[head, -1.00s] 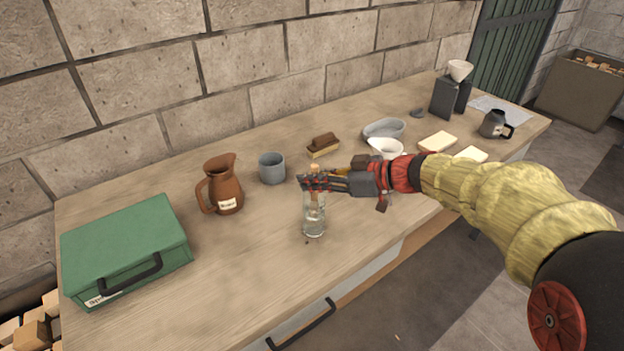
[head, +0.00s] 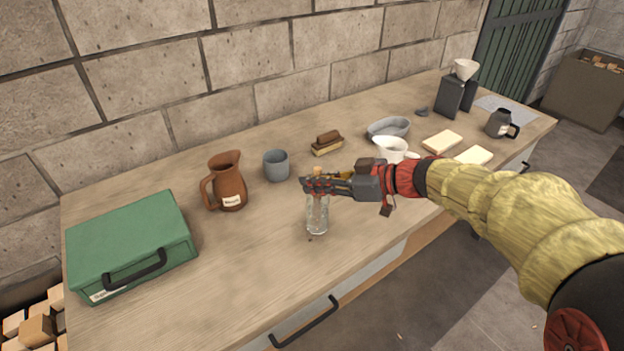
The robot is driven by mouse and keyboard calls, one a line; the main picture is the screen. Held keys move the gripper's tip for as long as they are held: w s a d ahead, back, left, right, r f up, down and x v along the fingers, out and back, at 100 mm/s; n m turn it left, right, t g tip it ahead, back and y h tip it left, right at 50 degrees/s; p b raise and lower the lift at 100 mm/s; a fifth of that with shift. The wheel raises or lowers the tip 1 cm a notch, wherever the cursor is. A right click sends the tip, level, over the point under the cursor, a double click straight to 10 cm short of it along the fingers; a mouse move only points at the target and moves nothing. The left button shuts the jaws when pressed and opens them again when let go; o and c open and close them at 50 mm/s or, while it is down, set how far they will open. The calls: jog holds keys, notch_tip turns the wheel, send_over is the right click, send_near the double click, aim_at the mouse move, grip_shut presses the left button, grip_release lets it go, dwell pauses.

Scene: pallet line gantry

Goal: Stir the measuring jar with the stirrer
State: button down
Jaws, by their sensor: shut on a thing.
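The measuring jar (head: 317,218) is a clear glass vessel standing upright on the wooden counter, near its front edge. My gripper (head: 318,184) is directly above the jar's mouth, reaching in from the right. It is shut on the stirrer (head: 318,171), whose pale wooden top shows just above the fingers. The stirrer's lower part goes down toward the inside of the jar. The fingers hide the jar's rim, and the stirrer's tip is hard to make out through the glass.
A green case (head: 130,240) is at far left. A white cup (head: 389,150) and grey bowl (head: 388,127) are behind my gripper.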

jog(key=shift+d, duration=0.15)
jog(key=shift+w+d, duration=0.35)
jog(key=shift+d, duration=0.1)
jog(key=shift+w+a, duration=0.1)
dwell(0.4)
jog(key=shift+w+a, duration=0.3)
jog(key=shift+w, duration=0.15)
jog(key=shift+s+a, duration=0.1)
jog(key=shift+a, duration=0.05)
jog(key=shift+s+a, duration=0.25)
jog(key=shift+a, duration=0.15)
jog(key=shift+s+d, duration=0.1)
jog(key=shift+s, duration=0.05)
